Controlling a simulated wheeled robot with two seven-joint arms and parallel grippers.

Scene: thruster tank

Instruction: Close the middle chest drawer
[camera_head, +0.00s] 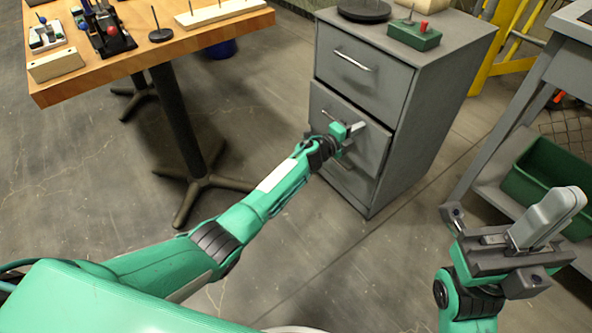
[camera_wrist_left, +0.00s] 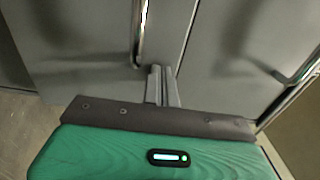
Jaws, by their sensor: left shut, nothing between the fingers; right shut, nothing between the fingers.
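The grey chest (camera_head: 433,95) has a stack of drawers. The middle drawer (camera_head: 325,100) seems to stand slightly proud of the chest front; how far is hard to tell. My left gripper (camera_head: 356,129) is shut and empty at the middle drawer's front, and hides part of it. In the left wrist view the shut fingers (camera_wrist_left: 160,72) point at the grey drawer fronts, close to the end of a bar handle (camera_wrist_left: 140,30). Whether they touch is unclear. My right gripper (camera_head: 552,212) is shut and empty, away from the chest at the lower right.
A black disc (camera_head: 363,10) and a green block (camera_head: 413,35) sit on the chest top. A wooden table (camera_head: 150,55) with small parts stands at the left. A grey shelf with a green bin (camera_head: 548,175) stands at the right. The floor before the chest is open.

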